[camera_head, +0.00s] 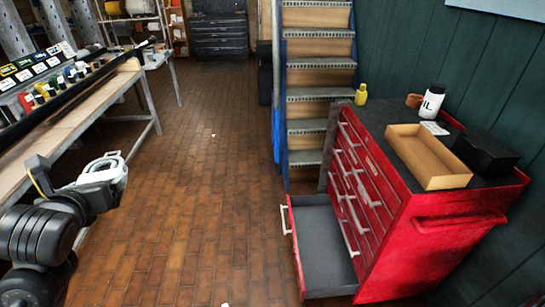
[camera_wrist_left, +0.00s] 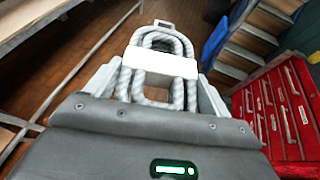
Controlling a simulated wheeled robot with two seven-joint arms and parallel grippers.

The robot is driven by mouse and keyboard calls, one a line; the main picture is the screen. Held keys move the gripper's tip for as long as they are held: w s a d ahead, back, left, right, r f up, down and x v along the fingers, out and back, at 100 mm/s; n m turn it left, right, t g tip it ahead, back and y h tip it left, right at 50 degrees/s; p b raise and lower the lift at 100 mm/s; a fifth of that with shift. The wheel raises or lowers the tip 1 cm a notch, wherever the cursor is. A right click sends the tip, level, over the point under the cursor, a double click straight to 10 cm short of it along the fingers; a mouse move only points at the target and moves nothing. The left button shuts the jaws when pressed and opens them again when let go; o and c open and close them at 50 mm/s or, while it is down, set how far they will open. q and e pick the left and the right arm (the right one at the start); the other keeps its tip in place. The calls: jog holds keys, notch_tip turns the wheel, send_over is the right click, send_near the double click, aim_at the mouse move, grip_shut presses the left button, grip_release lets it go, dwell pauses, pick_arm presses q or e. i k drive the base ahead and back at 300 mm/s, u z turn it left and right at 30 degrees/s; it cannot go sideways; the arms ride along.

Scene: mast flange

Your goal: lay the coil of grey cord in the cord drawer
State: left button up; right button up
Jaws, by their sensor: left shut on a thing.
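My left gripper (camera_head: 101,176) is at the left of the head view, above the floor beside the workbench. It is shut on the coil of grey cord (camera_head: 106,160). In the left wrist view the coil (camera_wrist_left: 125,82) shows as looped, twisted pale grey strands with a white band across them, between the fingers. The open drawer (camera_head: 322,238) is low on the red tool cabinet (camera_head: 390,190), pulled out to the left. Its dark grey floor looks empty. I cannot read a label on it. The gripper is well to the left of it, apart. My right gripper is not in view.
An open cardboard box (camera_head: 425,155), a black box (camera_head: 485,153), a white bottle (camera_head: 432,101) and a yellow bottle (camera_head: 361,94) stand on the cabinet. Blue-sided stairs (camera_head: 317,80) rise behind it. A workbench (camera_head: 70,125) runs along the left. The brick floor (camera_head: 200,190) between is largely clear.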

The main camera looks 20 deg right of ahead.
aim_at(310, 242)
jog(key=z, duration=1.45)
jog(key=i, duration=1)
jog(key=z, duration=0.05)
